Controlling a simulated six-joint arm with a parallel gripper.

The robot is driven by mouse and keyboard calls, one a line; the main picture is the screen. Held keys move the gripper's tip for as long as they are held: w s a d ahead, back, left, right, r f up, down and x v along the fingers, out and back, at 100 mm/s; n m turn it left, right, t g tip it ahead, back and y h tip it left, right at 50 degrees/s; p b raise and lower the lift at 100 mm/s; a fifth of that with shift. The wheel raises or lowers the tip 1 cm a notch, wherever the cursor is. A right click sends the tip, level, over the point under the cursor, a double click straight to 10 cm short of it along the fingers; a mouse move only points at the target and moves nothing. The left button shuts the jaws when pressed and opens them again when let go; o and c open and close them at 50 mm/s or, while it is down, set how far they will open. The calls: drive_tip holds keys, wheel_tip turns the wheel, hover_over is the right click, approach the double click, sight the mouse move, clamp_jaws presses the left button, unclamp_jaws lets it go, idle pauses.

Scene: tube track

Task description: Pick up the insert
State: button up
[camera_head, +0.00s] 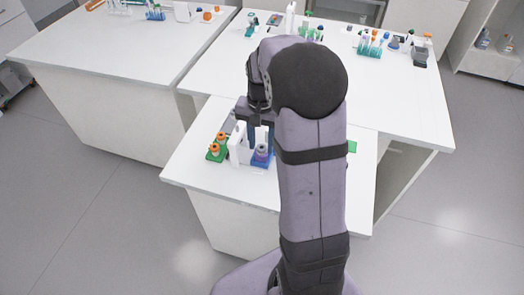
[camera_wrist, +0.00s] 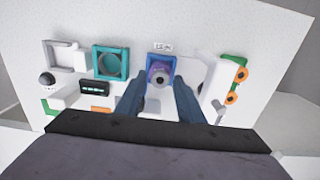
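The insert appears to be the purple and grey round piece (camera_wrist: 160,74), seated upright in a blue square holder (camera_wrist: 152,60) in the wrist view. In the head view the piece (camera_head: 261,154) and its blue holder (camera_head: 257,163) show just below my gripper (camera_head: 259,138), partly hidden by it. In the wrist view my gripper (camera_wrist: 160,83) is open, with one blue-grey finger on the left and one on the right of the piece. Nothing is held. I cannot tell whether either finger touches it.
A green rack with orange-capped tubes (camera_wrist: 236,86) stands right of the holder, beyond white parts. A teal square block with a round opening (camera_wrist: 110,63) and a small black device (camera_wrist: 95,88) stand to the left. Bare white table (camera_wrist: 285,40) lies at the far right.

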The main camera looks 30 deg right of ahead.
sight(261, 147)
drive_tip(key=shift+c, duration=0.6)
drive_tip(key=c, duration=0.6)
drive_tip(key=shift+o, duration=0.2)
drive_tip(key=shift+r, duration=0.15)
drive_tip(key=shift+r+p, duration=2.55)
drive_tip(key=shift+r, duration=0.1)
